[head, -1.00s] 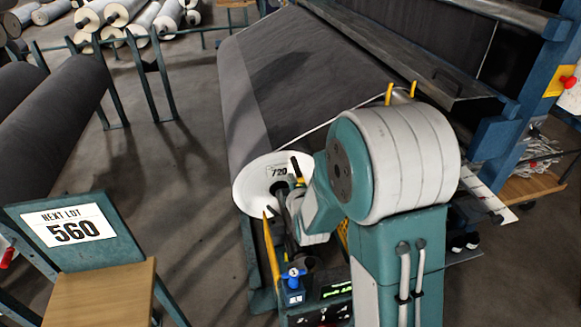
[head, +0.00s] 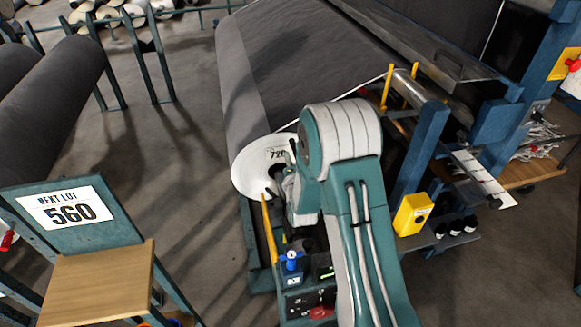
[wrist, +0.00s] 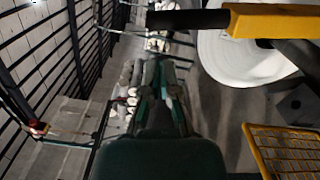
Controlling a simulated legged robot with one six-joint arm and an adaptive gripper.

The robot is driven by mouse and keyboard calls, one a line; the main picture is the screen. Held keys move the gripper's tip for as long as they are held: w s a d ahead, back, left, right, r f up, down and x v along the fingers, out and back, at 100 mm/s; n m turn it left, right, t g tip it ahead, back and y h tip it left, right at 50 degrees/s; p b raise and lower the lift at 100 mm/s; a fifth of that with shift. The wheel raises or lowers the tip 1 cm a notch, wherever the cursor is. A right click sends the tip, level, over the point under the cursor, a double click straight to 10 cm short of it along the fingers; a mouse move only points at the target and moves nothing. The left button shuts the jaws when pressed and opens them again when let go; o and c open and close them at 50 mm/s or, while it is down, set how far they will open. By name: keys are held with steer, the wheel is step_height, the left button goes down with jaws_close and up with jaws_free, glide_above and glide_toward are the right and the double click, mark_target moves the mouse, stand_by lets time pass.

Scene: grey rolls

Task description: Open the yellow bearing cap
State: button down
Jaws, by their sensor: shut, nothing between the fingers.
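A yellow bar with a black handle, which looks like the bearing cap (wrist: 275,22), crosses the top right of the wrist view in front of the white roll end (wrist: 235,58). In the head view the white roll end (head: 258,175) shows left of my arm, marked 720. Only a dark handle tip shows there beside my arm; the rest of the cap is hidden. My gripper (wrist: 160,95) is shut and empty in the wrist view, below and left of the black handle and apart from it in the picture. My arm hides its fingertips in the head view.
A yellow upright lever (head: 269,230) and a blue valve (head: 291,260) stand below the roll end. A yellow box (head: 413,214) is right of my arm. A yellow mesh guard (wrist: 285,150) is low right in the wrist view. Floor on the left is open beyond the wooden-seated stand (head: 98,285).

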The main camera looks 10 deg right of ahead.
steer(key=w, duration=0.3)
steer(key=shift+w+d, duration=0.2)
steer(key=shift+w, duration=0.2)
steer(key=d, duration=0.1)
steer(key=d+r, duration=0.1)
steer(key=d, duration=0.1)
steer(key=shift+s, duration=0.1)
stand_by(0.3)
